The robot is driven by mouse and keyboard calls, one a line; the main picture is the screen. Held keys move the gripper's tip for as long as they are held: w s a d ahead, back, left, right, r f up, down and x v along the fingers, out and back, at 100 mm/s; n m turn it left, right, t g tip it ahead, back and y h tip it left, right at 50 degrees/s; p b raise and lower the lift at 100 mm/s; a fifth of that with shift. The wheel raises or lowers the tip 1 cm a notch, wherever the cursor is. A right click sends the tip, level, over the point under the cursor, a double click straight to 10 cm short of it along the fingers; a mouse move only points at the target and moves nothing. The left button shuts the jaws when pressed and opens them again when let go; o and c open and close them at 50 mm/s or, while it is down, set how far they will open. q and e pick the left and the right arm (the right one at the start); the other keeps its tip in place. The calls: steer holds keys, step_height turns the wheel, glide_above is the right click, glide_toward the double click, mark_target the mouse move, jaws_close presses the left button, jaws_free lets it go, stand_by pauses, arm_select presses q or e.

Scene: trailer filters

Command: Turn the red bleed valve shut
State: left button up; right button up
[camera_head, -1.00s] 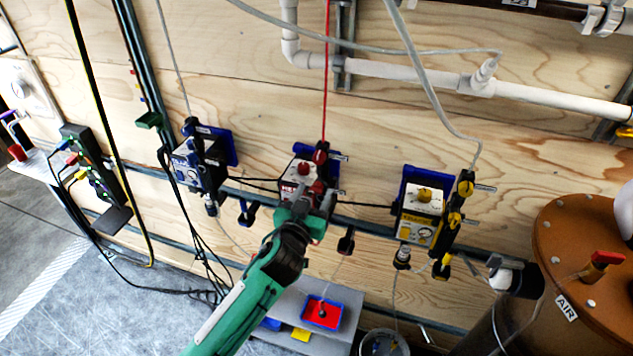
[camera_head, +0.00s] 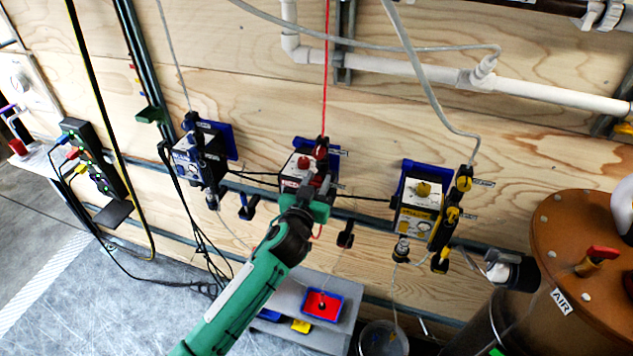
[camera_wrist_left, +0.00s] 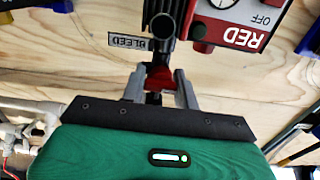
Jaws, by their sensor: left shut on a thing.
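The red filter unit (camera_head: 297,168), a white and red box with a red knob on top, is mounted on the plywood wall in the middle of the head view. In the left wrist view its face (camera_wrist_left: 235,22) reads RED and OFF. The red bleed valve handle (camera_wrist_left: 159,76) sits at the end of a dark pipe, beside a BLEED label (camera_wrist_left: 130,42). My left gripper (camera_wrist_left: 160,88) is shut on the handle, one finger on each side. In the head view my left gripper (camera_head: 311,196) covers the valve. My right gripper is not in view.
A blue unit (camera_head: 200,160) hangs to the left and a yellow unit (camera_head: 420,208) to the right, with hoses and cables between. A brown AIR tank (camera_head: 580,245) stands at the right. A grey bench with a red-lined blue tray (camera_head: 335,304) is below.

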arm_select(q)
steer(key=shift+m, duration=0.6)
steer(key=o, duration=1)
steer(key=shift+s+a+f+b, duration=0.1)
steer(key=shift+s+b, duration=0.2)
steer(key=shift+s, duration=0.15)
steer(key=b+v, duration=0.4)
steer(key=v, duration=0.9)
steer(key=shift+r+b, duration=0.2)
steer(key=shift+b, duration=0.1)
